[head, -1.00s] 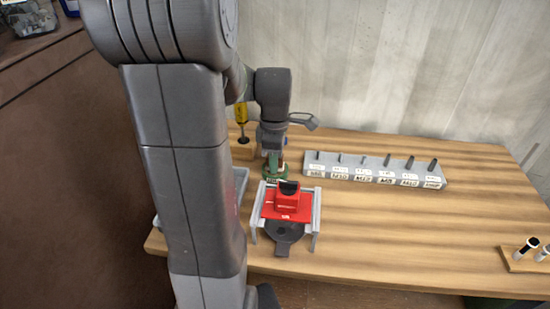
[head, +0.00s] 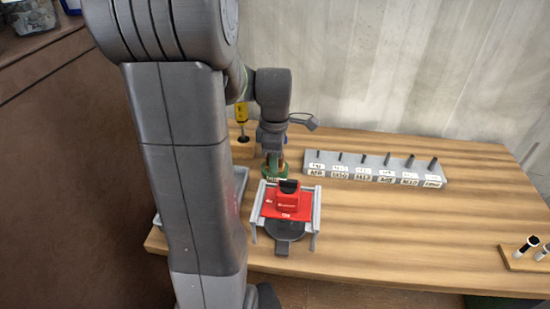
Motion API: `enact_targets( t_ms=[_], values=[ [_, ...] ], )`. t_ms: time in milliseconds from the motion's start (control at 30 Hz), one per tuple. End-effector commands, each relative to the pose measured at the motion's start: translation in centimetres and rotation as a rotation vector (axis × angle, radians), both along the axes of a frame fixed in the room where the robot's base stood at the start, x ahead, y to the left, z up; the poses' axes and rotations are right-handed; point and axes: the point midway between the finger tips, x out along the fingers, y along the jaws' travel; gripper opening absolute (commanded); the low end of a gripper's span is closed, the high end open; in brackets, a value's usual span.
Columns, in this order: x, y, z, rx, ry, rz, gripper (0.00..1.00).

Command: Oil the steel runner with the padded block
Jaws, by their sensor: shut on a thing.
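My gripper (head: 273,160) points down behind the red piece, at a small green round item (head: 271,174) on the table. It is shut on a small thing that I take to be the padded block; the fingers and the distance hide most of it. I cannot tell whether the held thing touches the green item. In front stands a grey metal frame (head: 317,212) with a rail on each side, carrying a red piece (head: 289,206) with a black top. I cannot tell which part is the steel runner.
A grey rack (head: 377,169) with labelled slots and several dark pins stands behind right. A yellow-handled tool (head: 241,113) stands upright in a wooden block (head: 242,149) at left. A wooden holder (head: 523,263) is at the far right. The table's middle right is clear.

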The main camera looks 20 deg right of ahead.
Motion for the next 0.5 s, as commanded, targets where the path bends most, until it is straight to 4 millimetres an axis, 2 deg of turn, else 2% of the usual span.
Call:
enact_targets(
  t_ms=[333, 500],
  values=[
    [-0.1, 0.1, -0.1, 0.003, 0.004, -0.001, 0.10],
    [-0.1, 0.1, 0.9, 0.003, 0.003, -0.001, 0.10]
  ],
)
